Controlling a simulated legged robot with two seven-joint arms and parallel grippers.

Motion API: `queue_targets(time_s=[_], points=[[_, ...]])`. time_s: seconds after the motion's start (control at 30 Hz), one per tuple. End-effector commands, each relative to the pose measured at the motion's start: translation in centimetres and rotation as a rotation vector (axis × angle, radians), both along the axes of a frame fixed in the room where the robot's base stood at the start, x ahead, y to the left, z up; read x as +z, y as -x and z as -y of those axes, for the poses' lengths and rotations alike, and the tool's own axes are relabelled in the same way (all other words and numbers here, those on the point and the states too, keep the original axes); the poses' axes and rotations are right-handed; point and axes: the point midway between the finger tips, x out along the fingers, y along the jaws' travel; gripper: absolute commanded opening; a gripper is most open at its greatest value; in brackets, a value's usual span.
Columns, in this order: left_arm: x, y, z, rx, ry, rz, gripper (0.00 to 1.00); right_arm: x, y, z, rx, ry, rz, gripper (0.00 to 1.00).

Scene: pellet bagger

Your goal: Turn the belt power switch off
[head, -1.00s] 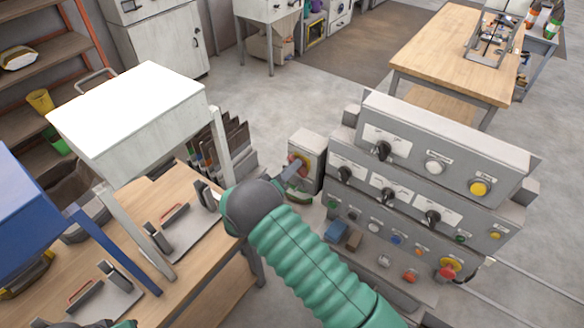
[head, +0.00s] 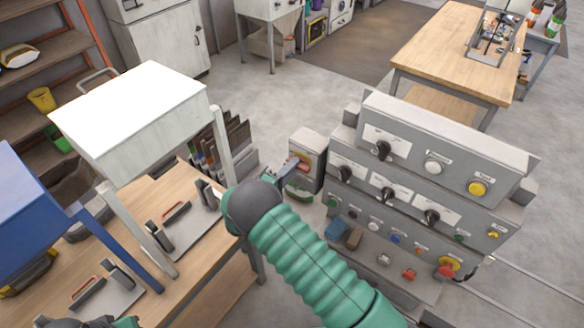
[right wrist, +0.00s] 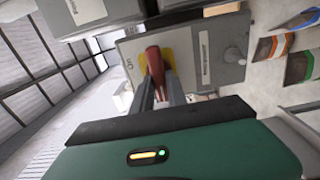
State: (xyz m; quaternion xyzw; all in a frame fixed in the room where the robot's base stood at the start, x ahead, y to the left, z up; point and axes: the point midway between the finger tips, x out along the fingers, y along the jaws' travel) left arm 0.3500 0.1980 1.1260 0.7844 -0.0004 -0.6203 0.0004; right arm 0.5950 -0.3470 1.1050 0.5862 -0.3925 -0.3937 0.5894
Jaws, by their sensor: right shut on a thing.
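The belt power switch is a red handle (right wrist: 155,60) on a yellow plate (right wrist: 169,62), set on the front of a grey box (head: 310,146). The box stands just left of the large control panel. My right gripper (head: 294,167) reaches it from the front. In the right wrist view, the fingers (right wrist: 160,82) are shut on the red handle, one on each side. The handle runs up and down in that picture. Small lettering beside the plate is too blurred to read. Only a bit of my left arm shows at the bottom left; its gripper is out of frame.
The grey control panel (head: 462,140) with several black knobs and coloured buttons stands close right of the switch box. Open floor lies behind the box.

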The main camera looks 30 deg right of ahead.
Motion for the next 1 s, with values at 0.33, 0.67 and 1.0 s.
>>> queue_targets(time_s=[0.33, 0.67, 1.0], points=[[0.02, -0.01, 0.0, 0.0, 0.0, 0.0, 0.36, 0.15, -0.2, -0.03, 0.005, 0.007, -0.008, 0.0], [0.01, 0.0, 0.0, 0.0, 0.0, 0.0, 0.36, 0.09, -0.09, 0.0, 0.003, 0.005, -0.008, 0.4], [-0.35, 0.0, 0.0, 0.0, 0.0, 0.0, 0.36, -0.06, 0.31, -0.74, 0.004, 0.004, -0.007, 0.4]])
